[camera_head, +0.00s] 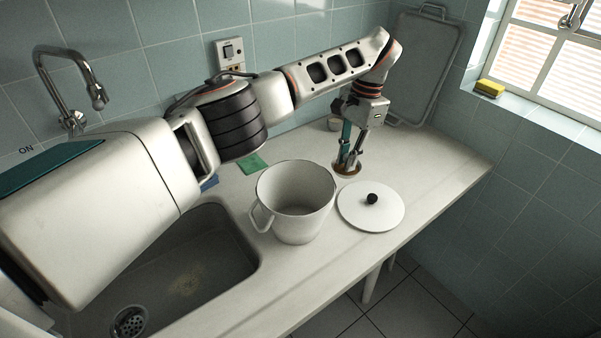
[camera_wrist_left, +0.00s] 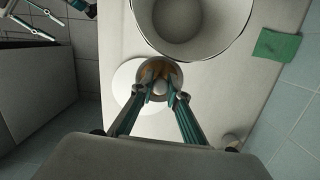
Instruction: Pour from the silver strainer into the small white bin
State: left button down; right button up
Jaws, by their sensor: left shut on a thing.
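The silver strainer (camera_head: 346,169) is a small round bowl on the counter, right of the white bin; brownish-orange contents show inside it in the left wrist view (camera_wrist_left: 174,67). My left gripper (camera_head: 347,163) comes down from above and is shut on the strainer; its fingers reach into the bowl and hide part of it. The strainer looks upright and at counter height; I cannot tell if it touches the counter. The small white bin (camera_head: 296,224) stands upright and open with a side handle. It fills the top of the left wrist view (camera_wrist_left: 191,45) and looks empty.
A white lid (camera_head: 386,213) with a dark knob lies near the front edge, close to the strainer. A small cup (camera_head: 334,124) and a green cloth (camera_head: 252,164) are at the back. The sink (camera_head: 225,255) is left. Parts possibly of my right arm show in the left wrist view's upper left corner.

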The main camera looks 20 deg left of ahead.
pick_arm(q)
jog(key=shift+w+d+f+n, duration=0.1)
jog(key=shift+w+f+n, duration=0.2)
jog(key=shift+w+n, duration=0.15)
jog(key=shift+s, duration=0.2)
jog(key=shift+s+a+r+t+h, duration=0.3)
jog(key=shift+a+r+t+h, duration=0.1)
jog(key=shift+a+r+h, duration=0.25)
jog(key=shift+s+r, duration=0.2)
jog(key=shift+a+r, duration=0.1)
jog(key=shift+s+a+r+h, duration=0.1)
jog(key=shift+a+h, duration=0.05)
jog(key=shift+h, duration=0.1)
jog(key=shift+a, duration=0.15)
jog(key=shift+s+t, duration=0.15)
jog(key=shift+t, duration=0.15)
